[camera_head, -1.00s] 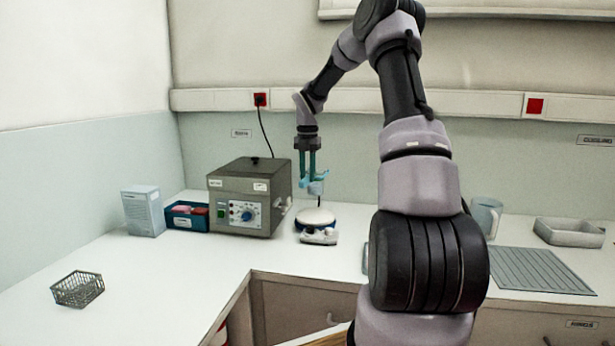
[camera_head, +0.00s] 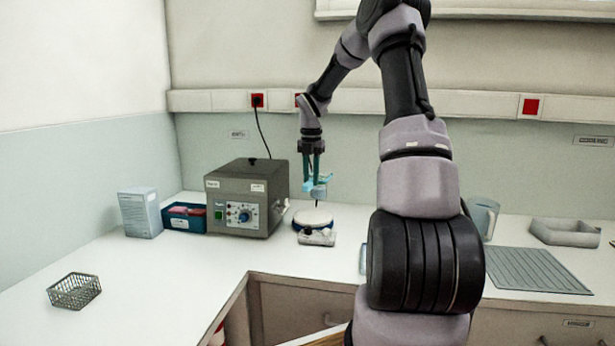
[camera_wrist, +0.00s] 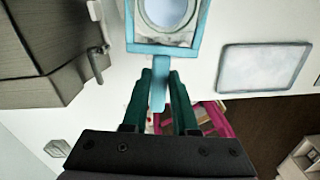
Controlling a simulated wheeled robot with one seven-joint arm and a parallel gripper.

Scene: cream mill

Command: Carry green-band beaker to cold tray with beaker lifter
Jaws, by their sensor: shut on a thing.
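My gripper (camera_head: 313,174) has dark green fingers and points down above the round white hotplate (camera_head: 313,218). It is shut on the handle of the light-blue beaker lifter (camera_wrist: 160,92), whose light-blue end also shows in the head view (camera_head: 318,189). In the wrist view, a round pale shape lies within the lifter's square frame. I cannot tell whether it is the beaker, and no green band can be made out. A pale rectangular tray (camera_wrist: 262,68) lies at the wrist view's right; I cannot tell whether it is the cold tray. A shallow grey tray (camera_head: 565,234) stands at the back right.
A grey control box (camera_head: 247,198) stands close left of the hotplate. A blue bin (camera_head: 185,218), a white carton (camera_head: 140,212) and a wire basket (camera_head: 75,291) are farther left. A jug (camera_head: 484,217) and a ribbed mat (camera_head: 535,270) are right. My arm hides the middle counter.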

